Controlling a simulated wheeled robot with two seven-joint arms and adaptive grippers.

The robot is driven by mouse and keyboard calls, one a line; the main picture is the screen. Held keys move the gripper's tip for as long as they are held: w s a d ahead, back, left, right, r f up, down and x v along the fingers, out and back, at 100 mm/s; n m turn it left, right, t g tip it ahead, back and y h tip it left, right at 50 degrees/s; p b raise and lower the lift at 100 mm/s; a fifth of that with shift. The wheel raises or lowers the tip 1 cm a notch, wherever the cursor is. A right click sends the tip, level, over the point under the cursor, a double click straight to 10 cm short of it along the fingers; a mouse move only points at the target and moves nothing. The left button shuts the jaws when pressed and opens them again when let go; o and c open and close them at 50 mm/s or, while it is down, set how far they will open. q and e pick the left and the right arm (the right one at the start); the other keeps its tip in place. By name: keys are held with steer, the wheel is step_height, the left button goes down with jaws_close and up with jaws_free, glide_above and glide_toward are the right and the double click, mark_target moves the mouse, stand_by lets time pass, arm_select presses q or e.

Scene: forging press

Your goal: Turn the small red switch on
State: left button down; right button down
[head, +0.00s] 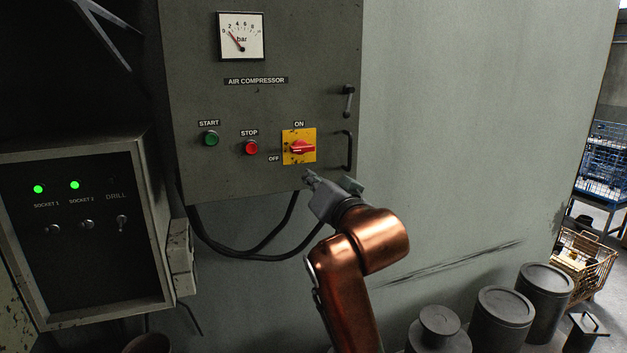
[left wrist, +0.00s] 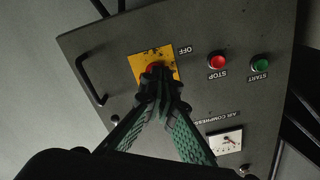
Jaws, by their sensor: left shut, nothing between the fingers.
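The small red switch (head: 301,148) is a rotary handle on a yellow plate (head: 288,133) on the grey air compressor panel. Its handle lies about level, with the OFF label at its lower left and the ON label above the plate. My left gripper (head: 309,177) is just below the yellow plate in the head view, its fingers shut and empty. In the left wrist view the fingertips (left wrist: 160,85) overlap the red switch (left wrist: 155,68) and hide part of it. I cannot tell whether they touch it. My right gripper is not in view.
A green START button (head: 211,139) and a red STOP button (head: 251,148) sit left of the switch. A black handle (head: 349,150) is on the panel's right edge. Black cables (head: 255,250) hang below. A socket box (head: 85,235) stands at the left.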

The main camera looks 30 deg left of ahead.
mark_target(302, 148)
arm_select(q)
steer(key=shift+p+x, duration=0.95)
steer(key=shift+x, duration=3.6)
steer(key=shift+w+d, duration=0.1)
steer(key=shift+d, duration=0.05)
steer(key=shift+r, duration=0.2)
steer(key=shift+r, duration=0.45)
